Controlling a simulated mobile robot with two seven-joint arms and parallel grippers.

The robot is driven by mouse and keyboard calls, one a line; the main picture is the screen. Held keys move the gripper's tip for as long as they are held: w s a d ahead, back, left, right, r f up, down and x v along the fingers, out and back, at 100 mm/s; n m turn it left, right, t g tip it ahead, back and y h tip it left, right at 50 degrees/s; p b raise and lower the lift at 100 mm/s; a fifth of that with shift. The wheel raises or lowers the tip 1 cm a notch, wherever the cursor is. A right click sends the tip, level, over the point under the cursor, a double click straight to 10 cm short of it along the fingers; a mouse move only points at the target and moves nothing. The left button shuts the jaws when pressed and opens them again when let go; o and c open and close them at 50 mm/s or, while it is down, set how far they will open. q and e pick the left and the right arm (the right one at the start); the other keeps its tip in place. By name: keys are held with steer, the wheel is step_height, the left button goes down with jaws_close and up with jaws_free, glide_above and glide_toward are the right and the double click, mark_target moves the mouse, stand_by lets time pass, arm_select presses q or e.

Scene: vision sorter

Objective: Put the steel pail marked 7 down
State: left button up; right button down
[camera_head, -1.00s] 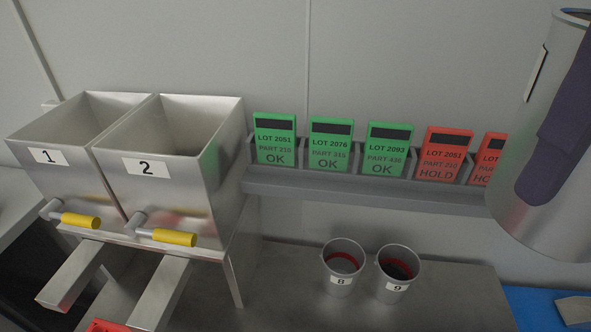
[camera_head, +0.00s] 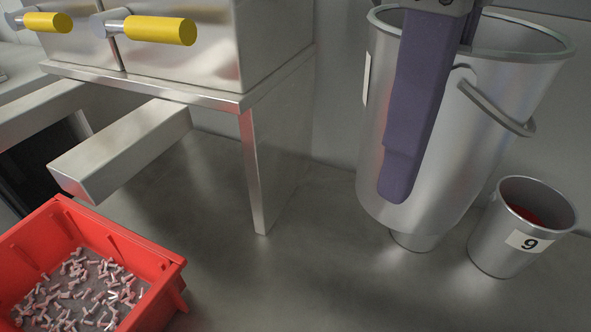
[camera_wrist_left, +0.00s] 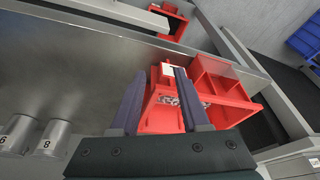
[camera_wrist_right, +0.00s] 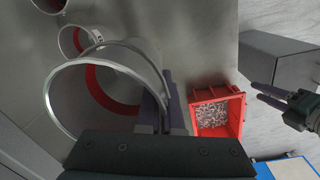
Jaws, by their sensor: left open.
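The steel pail (camera_head: 475,125), large with a side handle, is at the right of the head view. Its white label shows only edge-on at the left side, so its number cannot be read. My right gripper (camera_head: 415,110) is shut on its wall near the rim, with one purple finger down the outside. The pail looks upright and raised above the steel counter (camera_head: 330,270). My left gripper (camera_wrist_left: 158,95) is open and empty above a red bin.
A small pail marked 9 (camera_head: 505,245) stands at the right; another (camera_head: 414,241) is mostly hidden behind the held pail. A red bin of small metal parts (camera_head: 130,255) is at front left, below steel hoppers with yellow handles (camera_head: 160,30). The counter between is bare.

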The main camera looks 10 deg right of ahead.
step_height(320, 180, down, 21)
steer(key=b, duration=0.6)
steer(key=shift+a+r+b, duration=0.1)
steer(key=shift+r+b, duration=0.05)
steer(key=shift+b, duration=0.25)
steer(key=shift+r, duration=0.1)
steer(key=c, duration=1.5)
jaws_free()
steer(key=shift+c, duration=0.2)
steer(key=o, duration=0.5)
steer(key=shift+c, duration=0.2)
